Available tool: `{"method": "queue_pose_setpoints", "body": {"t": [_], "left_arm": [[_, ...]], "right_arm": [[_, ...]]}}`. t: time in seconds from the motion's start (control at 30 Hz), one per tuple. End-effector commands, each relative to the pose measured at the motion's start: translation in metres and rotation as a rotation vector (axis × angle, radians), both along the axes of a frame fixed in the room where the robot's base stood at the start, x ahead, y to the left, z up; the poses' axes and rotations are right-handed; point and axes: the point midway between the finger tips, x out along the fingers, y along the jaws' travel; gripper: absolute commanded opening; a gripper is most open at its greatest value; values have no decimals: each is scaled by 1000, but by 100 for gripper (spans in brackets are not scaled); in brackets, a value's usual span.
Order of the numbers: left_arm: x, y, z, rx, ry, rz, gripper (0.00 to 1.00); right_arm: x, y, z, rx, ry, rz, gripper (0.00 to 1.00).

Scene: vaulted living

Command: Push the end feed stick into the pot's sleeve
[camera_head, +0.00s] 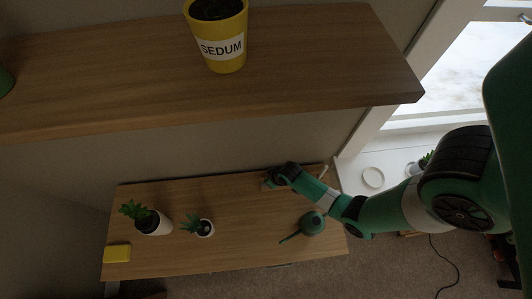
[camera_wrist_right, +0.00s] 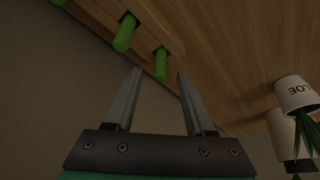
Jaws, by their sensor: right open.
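Several green feed sticks show in the wrist view, standing out of a wooden holder (camera_wrist_right: 172,38). The end feed stick (camera_wrist_right: 160,66) appears between the tips of my open right gripper (camera_wrist_right: 158,76); I cannot tell how deep between them it is, and nothing is gripped. In the head view my right gripper (camera_head: 272,179) is at the back of the lower wooden shelf, and the sticks are too small or hidden there. Two white potted plants stand left of it, a larger pot (camera_head: 155,226) and a smaller pot (camera_head: 204,231). No sleeve can be made out. My left gripper is out of view.
A green watering can (camera_head: 312,223) stands right of the pots, below my right forearm. A yellow block (camera_head: 117,253) lies at the shelf's left front. An upper shelf (camera_head: 310,70) bears a yellow SEDUM pot (camera_head: 227,52). The shelf's front middle is clear.

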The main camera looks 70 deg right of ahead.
Motion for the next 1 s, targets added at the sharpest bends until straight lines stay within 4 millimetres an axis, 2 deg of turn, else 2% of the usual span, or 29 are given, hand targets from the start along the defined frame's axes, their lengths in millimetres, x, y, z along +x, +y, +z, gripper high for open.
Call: {"method": "queue_pose_setpoints", "body": {"t": [0.03, 0.1, 0.37, 0.67, 1.0], "left_arm": [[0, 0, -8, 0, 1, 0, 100], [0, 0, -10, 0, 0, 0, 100], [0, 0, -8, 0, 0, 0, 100], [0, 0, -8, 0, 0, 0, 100], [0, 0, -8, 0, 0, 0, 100]], "right_arm": [[4, -2, -11, 0, -1, 0, 54], [7, -3, -17, 0, -1, 0, 54], [8, -3, -18, -1, -2, 0, 54], [8, -3, -18, -1, -2, 0, 0], [8, -3, -18, -1, -2, 0, 0]]}}
